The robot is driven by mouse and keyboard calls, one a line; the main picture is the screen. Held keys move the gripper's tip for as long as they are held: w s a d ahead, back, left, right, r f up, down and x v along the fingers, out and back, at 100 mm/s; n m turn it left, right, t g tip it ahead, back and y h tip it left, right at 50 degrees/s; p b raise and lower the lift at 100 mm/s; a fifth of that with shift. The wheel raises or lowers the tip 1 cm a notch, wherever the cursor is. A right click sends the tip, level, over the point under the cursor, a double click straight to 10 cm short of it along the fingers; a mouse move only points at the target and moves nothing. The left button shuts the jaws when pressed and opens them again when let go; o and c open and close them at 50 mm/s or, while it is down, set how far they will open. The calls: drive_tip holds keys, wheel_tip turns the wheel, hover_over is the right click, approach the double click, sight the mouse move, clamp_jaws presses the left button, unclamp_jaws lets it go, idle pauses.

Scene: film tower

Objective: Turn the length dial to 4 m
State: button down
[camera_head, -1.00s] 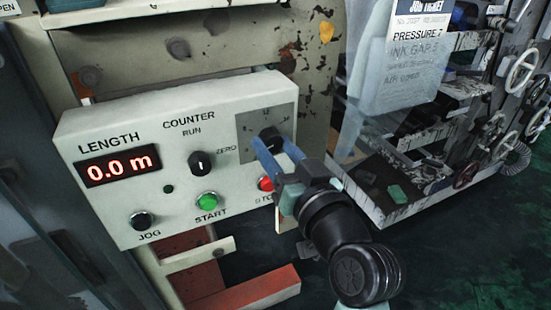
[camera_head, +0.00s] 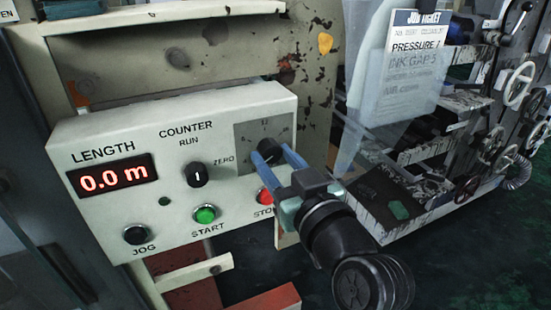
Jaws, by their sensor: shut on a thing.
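The length dial (camera_head: 269,149) is a black knob on a grey square scale plate (camera_head: 250,132) at the right end of the white control panel (camera_head: 107,230). My gripper (camera_head: 272,157) has its two blue fingers on the knob, shut on it. The fingers and gripper body hide part of the knob and the lower scale marks. The scale numbers are too small to read surely. The red LENGTH display (camera_head: 112,179) reads 0.0 m.
The panel also bears a black counter switch (camera_head: 197,174), a green START button (camera_head: 205,214), a red STOP button (camera_head: 265,196) partly behind my gripper, and a black JOG button (camera_head: 136,235). A machine with handwheels (camera_head: 520,80) and a hanging job ticket (camera_head: 416,32) stand at right.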

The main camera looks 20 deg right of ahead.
drive_tip(key=shift+c, duration=1.9)
unclamp_jaws()
drive_tip(key=shift+s, duration=0.1)
drive_tip(key=s, duration=1.2)
drive_tip(key=shift+s+d, duration=0.2)
drive_tip(key=shift+s, duration=0.15)
